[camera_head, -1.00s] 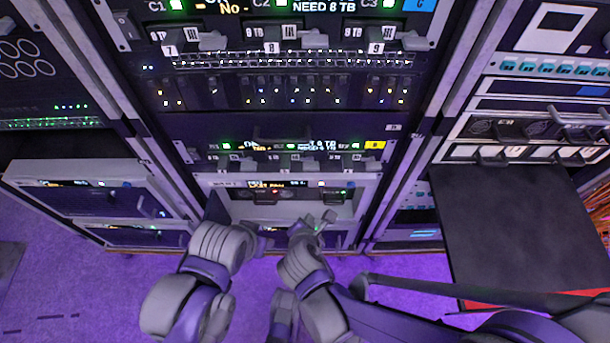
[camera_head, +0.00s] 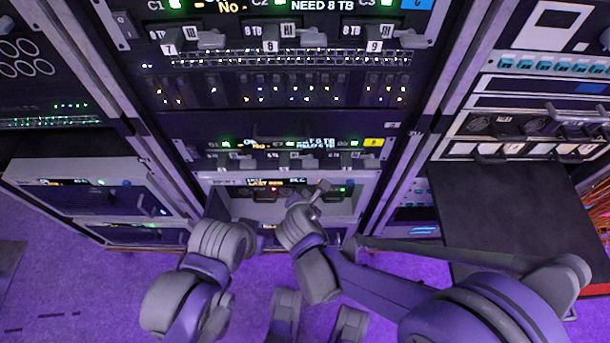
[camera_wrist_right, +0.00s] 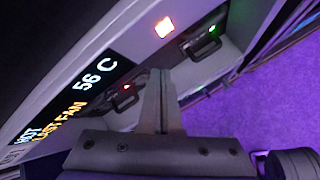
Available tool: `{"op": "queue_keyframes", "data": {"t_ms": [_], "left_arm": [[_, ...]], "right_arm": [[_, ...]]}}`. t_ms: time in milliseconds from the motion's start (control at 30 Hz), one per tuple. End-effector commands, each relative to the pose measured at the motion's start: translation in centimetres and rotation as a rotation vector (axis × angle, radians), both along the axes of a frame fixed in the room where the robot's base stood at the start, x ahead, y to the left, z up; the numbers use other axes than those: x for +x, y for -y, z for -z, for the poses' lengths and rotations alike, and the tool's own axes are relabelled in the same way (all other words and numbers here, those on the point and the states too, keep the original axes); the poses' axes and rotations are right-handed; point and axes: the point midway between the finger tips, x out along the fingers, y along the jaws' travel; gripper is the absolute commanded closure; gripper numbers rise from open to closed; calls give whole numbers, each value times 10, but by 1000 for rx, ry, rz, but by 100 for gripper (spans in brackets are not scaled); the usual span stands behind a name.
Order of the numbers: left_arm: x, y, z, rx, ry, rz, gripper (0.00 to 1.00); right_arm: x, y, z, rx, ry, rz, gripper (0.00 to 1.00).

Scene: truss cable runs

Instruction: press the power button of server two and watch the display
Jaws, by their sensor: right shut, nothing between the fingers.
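A pale server front (camera_head: 234,208) sits low in the middle rack; I cannot read a label naming it server two. Its display (camera_head: 265,182) is lit, and in the right wrist view the display (camera_wrist_right: 84,92) reads "HOT", "LAST FAN" and "56 C". A square button (camera_wrist_right: 164,27) glows pale orange beside it. My right gripper (camera_head: 324,188) is shut and empty in front of this server. In the right wrist view its fingertips (camera_wrist_right: 158,62) point toward the button, with a small visible gap in the picture; depth is unclear. My left arm's end is down at the left, its fingers not clearly visible.
Two black handles, a near one (camera_wrist_right: 128,98) beside a red light and a far one (camera_wrist_right: 203,43) beside a green light, stick out from the front. A dark flat panel (camera_head: 510,215) juts out at the right. Purple floor is open at the left.

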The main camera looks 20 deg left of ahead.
Motion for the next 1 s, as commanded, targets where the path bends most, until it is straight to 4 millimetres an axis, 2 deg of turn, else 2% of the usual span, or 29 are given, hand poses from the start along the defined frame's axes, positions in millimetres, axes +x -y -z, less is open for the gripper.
{"op": "queue_keyframes", "data": {"t_ms": [100, 300, 1000], "left_arm": [[0, 0, 2, 0, -1, 0, 50], [0, 0, 3, 0, -1, 0, 50], [0, 0, 3, 0, -1, 0, 50]], "right_arm": [[12, -4, 1, 1, 0, 1, 100], [22, -6, 1, 0, -1, 1, 100], [23, -7, 0, 1, -1, 0, 100]]}}
